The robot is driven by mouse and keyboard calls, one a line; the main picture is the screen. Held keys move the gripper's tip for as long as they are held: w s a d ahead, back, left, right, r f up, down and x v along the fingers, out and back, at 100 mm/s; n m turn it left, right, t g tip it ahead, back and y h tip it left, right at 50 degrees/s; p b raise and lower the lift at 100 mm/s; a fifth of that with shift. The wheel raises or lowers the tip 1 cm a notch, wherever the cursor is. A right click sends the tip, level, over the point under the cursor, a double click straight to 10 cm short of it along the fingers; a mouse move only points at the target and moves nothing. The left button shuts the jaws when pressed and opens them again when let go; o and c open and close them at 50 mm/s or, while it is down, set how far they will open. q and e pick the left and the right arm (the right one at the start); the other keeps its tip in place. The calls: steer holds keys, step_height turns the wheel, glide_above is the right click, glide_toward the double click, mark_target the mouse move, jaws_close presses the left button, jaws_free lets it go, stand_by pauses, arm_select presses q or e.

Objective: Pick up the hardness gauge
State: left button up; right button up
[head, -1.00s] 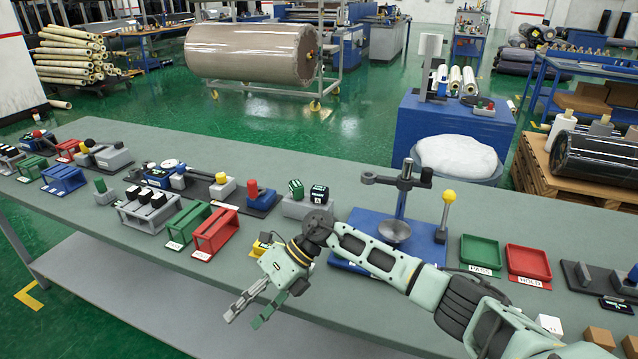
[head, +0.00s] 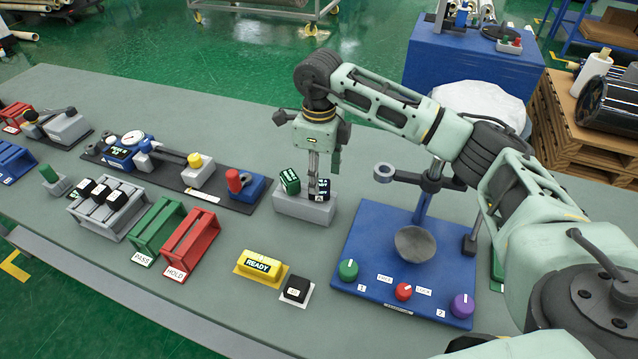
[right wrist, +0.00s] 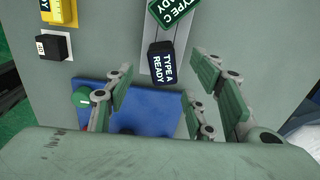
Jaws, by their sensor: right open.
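Two small gauge blocks stand in a grey holder (head: 303,208) left of the blue test stand. One is a black block (head: 324,187), marked "TYPE A READY" in the right wrist view (right wrist: 164,64). The other is a green block (head: 290,181), marked "TYPE C READY" in the right wrist view (right wrist: 174,12). My right gripper (head: 315,176) points down over the holder, its fingers partly covering the black block in the head view. In the right wrist view its fingers (right wrist: 165,88) are spread and empty, with the black block ahead between them. My left gripper is out of view.
The blue test stand (head: 362,235) with its post and ring arm stands close right of the holder. Red (head: 191,240) and green (head: 158,228) racks stand to the left.

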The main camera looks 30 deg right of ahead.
mark_target(320, 182)
step_height(320, 182, down, 3)
steer(key=shift+d+f+p, duration=0.1)
steer(key=shift+p, duration=1.05)
step_height(320, 182, down, 3)
steer(key=shift+w+r, duration=0.15)
steer(key=shift+r, duration=0.05)
steer(key=c, duration=1.3)
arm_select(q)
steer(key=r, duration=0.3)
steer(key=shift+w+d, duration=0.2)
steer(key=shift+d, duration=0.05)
arm_select(e)
jaws_close()
